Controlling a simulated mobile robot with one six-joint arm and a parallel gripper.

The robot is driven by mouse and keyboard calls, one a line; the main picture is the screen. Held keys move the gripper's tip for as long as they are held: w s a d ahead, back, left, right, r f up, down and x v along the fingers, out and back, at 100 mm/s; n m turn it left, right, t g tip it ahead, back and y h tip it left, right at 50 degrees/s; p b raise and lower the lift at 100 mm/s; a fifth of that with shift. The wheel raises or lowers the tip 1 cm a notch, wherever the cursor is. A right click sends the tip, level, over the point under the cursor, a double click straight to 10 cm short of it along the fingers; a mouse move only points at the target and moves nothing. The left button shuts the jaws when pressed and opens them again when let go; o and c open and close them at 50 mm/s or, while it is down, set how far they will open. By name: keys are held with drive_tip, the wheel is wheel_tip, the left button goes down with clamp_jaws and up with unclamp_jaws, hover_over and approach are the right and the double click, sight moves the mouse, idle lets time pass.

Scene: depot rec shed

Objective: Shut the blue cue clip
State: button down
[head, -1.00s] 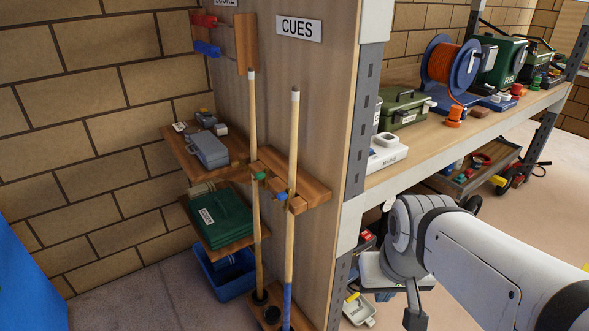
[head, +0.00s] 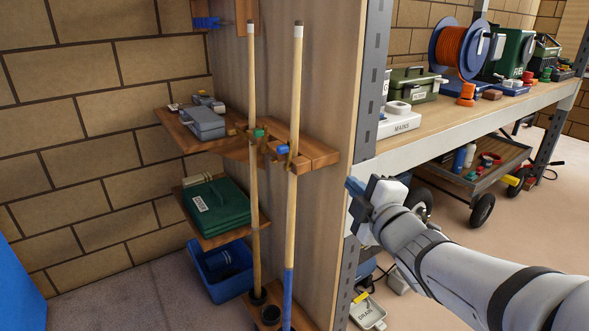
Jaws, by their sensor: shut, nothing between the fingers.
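The small blue cue clip (head: 283,149) sits on the wooden cue rack (head: 315,152), beside the upper shaft of the right cue (head: 296,90). This cue stands upright with a blue butt. The clip is too small for me to tell whether it is open or shut. My gripper (head: 353,188) is shut and empty, in front of the shelf post. It is to the right of the clip and lower in the picture, apart from it.
A green clip (head: 258,133) is by the left cue (head: 252,190). A side shelf (head: 172,128) holds grey boxes. The shelving post (head: 370,90) and long shelf (head: 460,118) are close to my arm. A blue crate (head: 212,285) is on the floor.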

drive_tip(key=s+a+n+y+b, duration=0.1)
drive_tip(key=n+y, duration=0.1)
drive_tip(key=a+n+y, duration=0.2)
drive_tip(key=s+a+f+n+y+b, duration=0.1)
drive_tip(key=n, duration=0.1)
drive_tip(key=shift+s+a+n+y+b, duration=0.25)
drive_tip(key=shift+s+n+y+b, duration=0.05)
drive_tip(key=shift+y+b, duration=0.1)
drive_tip(key=p, duration=0.4)
approach(284, 151)
drive_tip(key=x, duration=0.7)
drive_tip(key=shift+f, duration=0.1)
